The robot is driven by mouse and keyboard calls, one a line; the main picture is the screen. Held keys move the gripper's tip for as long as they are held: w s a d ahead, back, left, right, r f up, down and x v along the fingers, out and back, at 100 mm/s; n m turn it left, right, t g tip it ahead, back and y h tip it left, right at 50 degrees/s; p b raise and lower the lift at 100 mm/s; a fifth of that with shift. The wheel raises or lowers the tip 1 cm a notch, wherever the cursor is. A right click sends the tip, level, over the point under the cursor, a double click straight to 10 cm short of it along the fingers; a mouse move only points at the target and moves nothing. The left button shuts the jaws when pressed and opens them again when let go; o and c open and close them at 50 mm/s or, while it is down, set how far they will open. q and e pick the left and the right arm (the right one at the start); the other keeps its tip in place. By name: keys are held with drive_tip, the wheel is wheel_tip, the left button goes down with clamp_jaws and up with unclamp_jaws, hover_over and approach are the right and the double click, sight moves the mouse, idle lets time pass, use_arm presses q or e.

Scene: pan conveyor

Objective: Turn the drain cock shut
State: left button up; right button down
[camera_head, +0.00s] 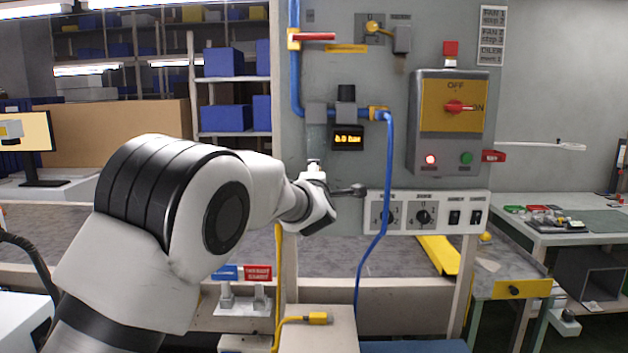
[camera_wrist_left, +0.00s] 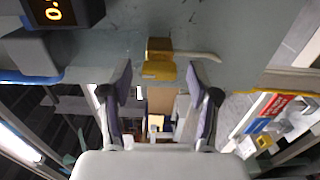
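The drain cock (camera_wrist_left: 158,62), a yellow-brass body with a pale lever (camera_wrist_left: 200,55), is in the left wrist view on the grey panel. Its lever extends toward the right of that view. My left gripper (camera_wrist_left: 160,78) is open, with one dark-padded finger on each side of the cock's body in the picture. I see no clear contact, and the remaining distance is hard to judge. In the head view my left arm's wrist is at the panel's lower left edge, and I cannot make out the cock there. My right gripper is not in view.
A blue hose (camera_head: 387,180) runs down the panel right of my wrist. The pressure display (camera_head: 348,139) sits above it. A yellow plug (camera_head: 318,318) lies on a beige block below.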

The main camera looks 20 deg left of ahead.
use_arm(q)
drive_tip(key=v, duration=1.2)
